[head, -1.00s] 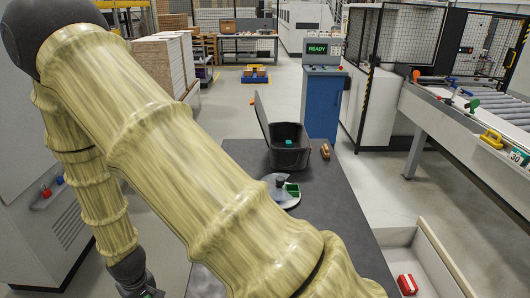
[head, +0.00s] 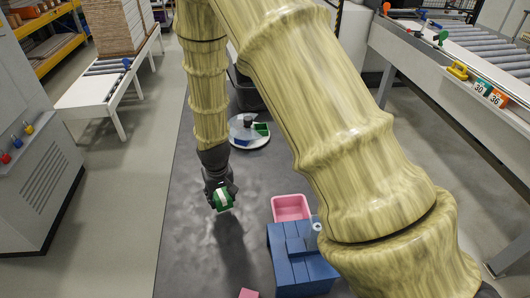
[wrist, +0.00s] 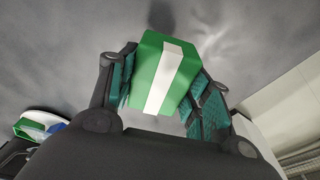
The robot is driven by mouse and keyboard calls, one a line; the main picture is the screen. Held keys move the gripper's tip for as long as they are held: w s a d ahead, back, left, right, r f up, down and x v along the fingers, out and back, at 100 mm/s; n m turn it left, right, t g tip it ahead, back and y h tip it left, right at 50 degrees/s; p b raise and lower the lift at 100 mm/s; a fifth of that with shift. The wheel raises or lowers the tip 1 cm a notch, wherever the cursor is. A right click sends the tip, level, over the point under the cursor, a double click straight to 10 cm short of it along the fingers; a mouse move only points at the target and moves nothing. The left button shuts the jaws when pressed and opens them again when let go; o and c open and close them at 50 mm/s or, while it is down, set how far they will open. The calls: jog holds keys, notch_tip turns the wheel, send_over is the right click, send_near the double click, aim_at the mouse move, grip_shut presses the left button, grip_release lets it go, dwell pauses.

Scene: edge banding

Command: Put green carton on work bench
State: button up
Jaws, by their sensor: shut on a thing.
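The green carton (head: 222,201) has a white stripe across it. My gripper (head: 221,196) is shut on it, and in the wrist view the carton (wrist: 175,80) sits between the two teal-padded fingers (wrist: 160,92). The work bench (head: 195,235) is a long dark grey top, and the gripper with the carton is over its left middle part. I cannot tell how much gap there is between the carton and the bench top.
A round divided tray (head: 248,142) lies behind the gripper, with a dark bin (head: 246,98) beyond it. A pink tub (head: 290,206) and a blue box (head: 296,258) stand to the right. A pink block (head: 249,294) is at the near edge. Bench around the carton is clear.

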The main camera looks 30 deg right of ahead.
aim_at(244, 187)
jog(key=w+d+r+m+b, duration=0.2)
jog(key=w+d, duration=0.1)
jog(key=d, duration=0.3)
jog(key=w+d+r+m+b, duration=0.2)
jog(key=w+d, duration=0.1)
jog(key=d, duration=0.3)
jog(key=shift+s+a+f+p, duration=0.15)
jog(key=shift+f+p, duration=0.6)
jog(key=shift+f, duration=1.6)
jog(key=shift+s+a+f+p, duration=0.1)
jog(key=shift+f+p, duration=0.6)
jog(key=shift+f, duration=1.65)
jog(key=shift+f, duration=0.1)
jog(key=o, duration=1)
jog(key=shift+s+a+r+b, duration=0.15)
jog(key=shift+r+b, duration=0.4)
jog(key=shift+r, duration=1.5)
jog(key=shift+s+a+r+b, duration=0.1)
jog(key=shift+s+r+b, duration=0.35)
jog(key=shift+r, duration=1.55)
jog(key=shift+a+r+b, duration=0.1)
jog(key=shift+r+b, duration=0.6)
jog(key=shift+r, duration=1.35)
